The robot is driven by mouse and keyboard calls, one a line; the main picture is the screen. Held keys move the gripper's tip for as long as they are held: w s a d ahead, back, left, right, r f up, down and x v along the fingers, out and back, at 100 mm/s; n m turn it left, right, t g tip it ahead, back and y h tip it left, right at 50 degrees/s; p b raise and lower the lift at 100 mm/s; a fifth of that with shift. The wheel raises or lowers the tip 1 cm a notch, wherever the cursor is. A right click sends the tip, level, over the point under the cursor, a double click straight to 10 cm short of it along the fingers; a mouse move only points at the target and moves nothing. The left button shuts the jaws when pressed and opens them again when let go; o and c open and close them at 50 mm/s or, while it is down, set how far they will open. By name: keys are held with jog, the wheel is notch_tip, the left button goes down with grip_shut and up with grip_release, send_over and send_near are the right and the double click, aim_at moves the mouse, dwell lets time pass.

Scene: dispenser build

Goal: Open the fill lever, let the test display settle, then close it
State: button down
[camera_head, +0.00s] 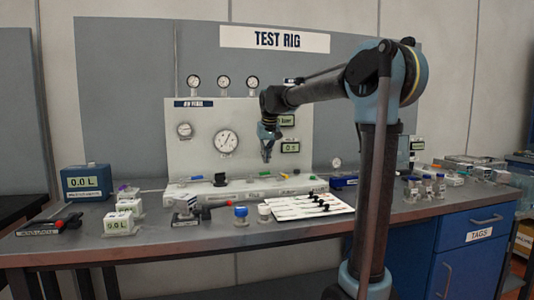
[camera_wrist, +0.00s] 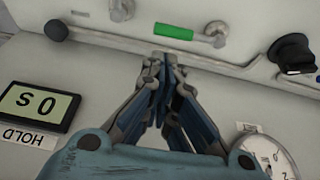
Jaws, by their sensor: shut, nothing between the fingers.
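My gripper (camera_head: 267,158) hangs in front of the white panel of the test rig, above its lower ledge. In the wrist view my gripper (camera_wrist: 163,62) is shut and empty, its fingertips pointing at the ledge. A lever with a green handle (camera_wrist: 173,32) lies crosswise just beyond the fingertips, apart from them; in the head view a green handle (camera_head: 253,181) shows below the gripper. I cannot read its label surely. A display (camera_wrist: 38,106) marked HOLD reads 0 S, upside down in the wrist view. The panel displays (camera_head: 290,147) are small in the head view.
A black knob (camera_wrist: 292,52) and a round gauge (camera_wrist: 268,155) are near the gripper. A large gauge (camera_head: 227,141) is on the panel.

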aim_at(260, 174)
jog(key=shift+x, duration=2.3)
